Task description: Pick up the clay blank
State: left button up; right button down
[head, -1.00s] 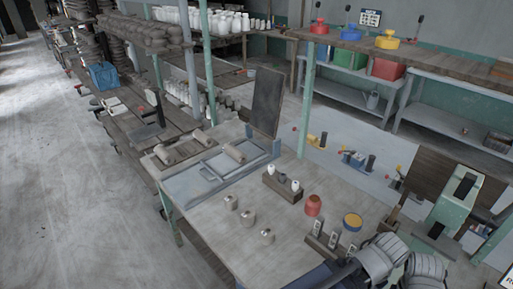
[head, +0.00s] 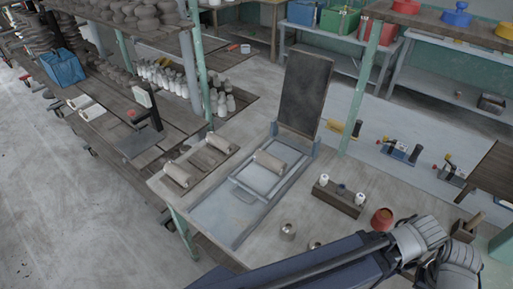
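Several grey-tan clay cylinders look like clay blanks. One blank (head: 268,162) lies on its side on the blue-grey slab tray. Two more lie in the shallow wooden rack beside it, one nearer (head: 178,174) and one farther (head: 218,142). None is touched by my arm. A dark blue arm link of mine runs in from the bottom and ends in grey ribbed joints at the lower right. I see no gripper fingers in this view.
A dark upright board (head: 303,92) stands behind the tray. A wooden block with small bottles (head: 338,198), a red jar (head: 382,219) and small metal pieces (head: 287,231) stand to the right. A green post (head: 362,95) rises behind. The tray's near part (head: 222,214) is bare.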

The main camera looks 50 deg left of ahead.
aim_at(276, 165)
jog(key=k+j, duration=0.1)
jog(key=j, duration=0.45)
jog(key=k+j, duration=0.1)
jog(key=j, duration=0.45)
jog(key=k+j, duration=0.1)
jog(key=j, duration=0.5)
